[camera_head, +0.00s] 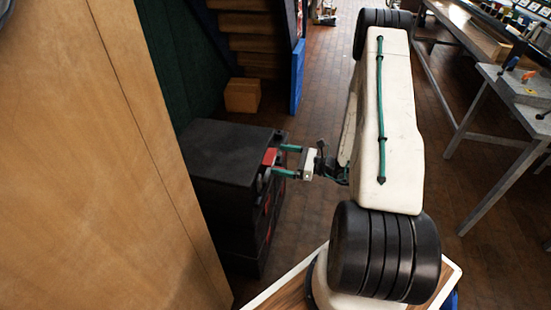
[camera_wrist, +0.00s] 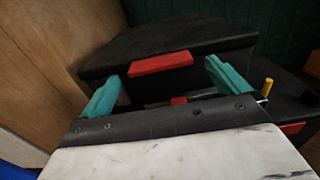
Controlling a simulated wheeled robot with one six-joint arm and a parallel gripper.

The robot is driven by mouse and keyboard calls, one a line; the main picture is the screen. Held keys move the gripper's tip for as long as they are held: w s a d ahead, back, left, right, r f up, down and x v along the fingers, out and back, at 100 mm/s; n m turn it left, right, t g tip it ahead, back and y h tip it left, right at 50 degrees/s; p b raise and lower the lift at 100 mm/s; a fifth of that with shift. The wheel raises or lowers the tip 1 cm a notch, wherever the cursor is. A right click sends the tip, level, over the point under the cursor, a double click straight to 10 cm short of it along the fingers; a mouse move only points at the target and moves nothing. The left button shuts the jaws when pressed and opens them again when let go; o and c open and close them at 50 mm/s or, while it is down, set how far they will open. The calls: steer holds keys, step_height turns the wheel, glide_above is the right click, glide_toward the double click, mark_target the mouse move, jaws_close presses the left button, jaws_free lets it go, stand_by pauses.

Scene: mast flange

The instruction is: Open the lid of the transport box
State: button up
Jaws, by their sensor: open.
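The black transport box (camera_head: 236,212) stands on the floor left of my arm. Its flat black lid (camera_head: 225,150) lies level on top and looks closed; it also fills the upper middle of the wrist view (camera_wrist: 180,38). A red tab (camera_head: 270,157) is on the lid's front edge and shows clearly in the wrist view (camera_wrist: 161,62). My gripper (camera_head: 277,160) is open, with its teal fingers one on each side of the red tab. In the wrist view a gap shows between each finger and the tab. I cannot tell how far the fingertips reach past it.
A wooden panel (camera_head: 95,150) rises close to the box's left. A cardboard box (camera_head: 242,95) and wooden stairs (camera_head: 250,40) are behind. Grey workbenches (camera_head: 515,90) stand at the right. Brick floor (camera_head: 315,105) is clear behind my gripper.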

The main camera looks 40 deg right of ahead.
steer(key=shift+x, duration=1.45)
steer(key=c, duration=1.3)
steer(key=shift+r, duration=0.15)
